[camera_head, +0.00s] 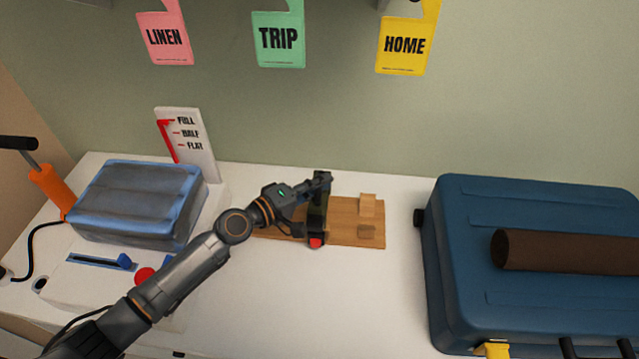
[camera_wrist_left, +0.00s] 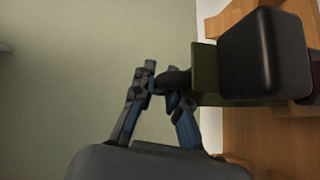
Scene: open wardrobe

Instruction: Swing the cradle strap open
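In the left wrist view, the olive strap (camera_wrist_left: 205,72) has a dark tab toward my fingers. My left gripper (camera_head: 325,181) is at the strap's far end. Its fingertips, also in the left wrist view (camera_wrist_left: 160,88), close in on the dark tab and appear to pinch it. My right gripper is out of view.
A blue suitcase (camera_head: 462,225) with a brown roll (camera_head: 565,251) stands to the right. A blue-grey packed bag (camera_head: 140,203), an orange-handled pump (camera_head: 52,190) and a level sign (camera_head: 187,145) are to the left. Tags hang above. The white top before the cradle is clear.

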